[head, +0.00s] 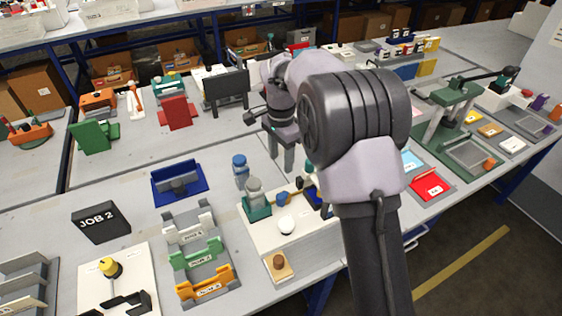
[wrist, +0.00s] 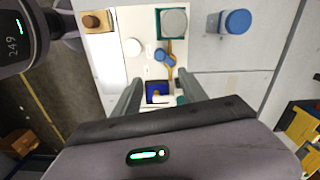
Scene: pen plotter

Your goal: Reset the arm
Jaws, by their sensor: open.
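My arm (head: 370,200) rises from the bottom of the head view and bends forward over the bench. My gripper (head: 281,157) points down above a white station, its grey fingers apart with nothing seen between them. In the wrist view my gripper (wrist: 160,82) shows two separate fingers over the white station (wrist: 107,57). Beneath and ahead of them are a blue piece (wrist: 166,60) and a dark blue tray (wrist: 153,98). The fingers appear above these parts; the exact gap cannot be told. Part of the station is hidden behind my arm in the head view.
A grey-lidded jar in a green holder (head: 257,202), a white ball (head: 286,225) and a blue-capped bottle (head: 240,170) stand near my gripper. A black JOB 2 sign (head: 101,222) and coloured racks (head: 196,255) are left. A green press (head: 445,115) stands right.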

